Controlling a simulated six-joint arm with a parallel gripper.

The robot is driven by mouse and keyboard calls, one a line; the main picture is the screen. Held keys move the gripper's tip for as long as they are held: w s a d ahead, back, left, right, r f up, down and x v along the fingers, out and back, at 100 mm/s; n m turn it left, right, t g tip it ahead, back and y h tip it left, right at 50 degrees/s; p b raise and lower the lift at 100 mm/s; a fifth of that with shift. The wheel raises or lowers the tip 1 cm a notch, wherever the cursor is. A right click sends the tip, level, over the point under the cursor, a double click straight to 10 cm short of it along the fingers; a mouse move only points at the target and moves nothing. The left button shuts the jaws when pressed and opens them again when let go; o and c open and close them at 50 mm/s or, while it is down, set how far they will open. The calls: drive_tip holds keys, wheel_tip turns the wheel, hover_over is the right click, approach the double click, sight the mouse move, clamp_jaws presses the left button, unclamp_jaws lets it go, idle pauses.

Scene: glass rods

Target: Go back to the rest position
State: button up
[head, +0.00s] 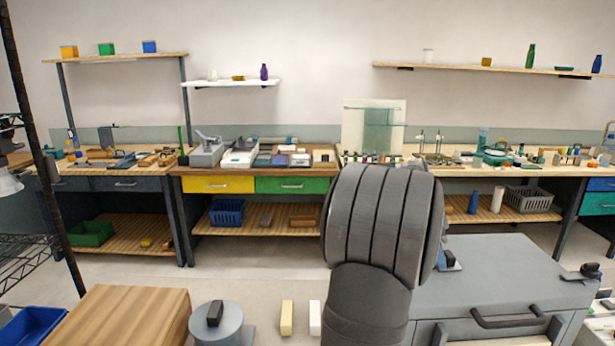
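A thick, dark grey, ribbed part of my own arm rises in the middle of the head view, right of centre. My gripper does not show; it is out of frame or hidden behind the arm. What it holds, if anything, cannot be seen. No glass rods can be made out clearly. Small items, too small to name surely, stand on the right workbench (545,171).
A grey lidded box (490,268) stands right of my arm. A wooden block (125,315), a round grey canister (217,325) and two small pale blocks (287,317) are in front. Workbenches with a yellow drawer (218,184) line the wall; open floor lies between.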

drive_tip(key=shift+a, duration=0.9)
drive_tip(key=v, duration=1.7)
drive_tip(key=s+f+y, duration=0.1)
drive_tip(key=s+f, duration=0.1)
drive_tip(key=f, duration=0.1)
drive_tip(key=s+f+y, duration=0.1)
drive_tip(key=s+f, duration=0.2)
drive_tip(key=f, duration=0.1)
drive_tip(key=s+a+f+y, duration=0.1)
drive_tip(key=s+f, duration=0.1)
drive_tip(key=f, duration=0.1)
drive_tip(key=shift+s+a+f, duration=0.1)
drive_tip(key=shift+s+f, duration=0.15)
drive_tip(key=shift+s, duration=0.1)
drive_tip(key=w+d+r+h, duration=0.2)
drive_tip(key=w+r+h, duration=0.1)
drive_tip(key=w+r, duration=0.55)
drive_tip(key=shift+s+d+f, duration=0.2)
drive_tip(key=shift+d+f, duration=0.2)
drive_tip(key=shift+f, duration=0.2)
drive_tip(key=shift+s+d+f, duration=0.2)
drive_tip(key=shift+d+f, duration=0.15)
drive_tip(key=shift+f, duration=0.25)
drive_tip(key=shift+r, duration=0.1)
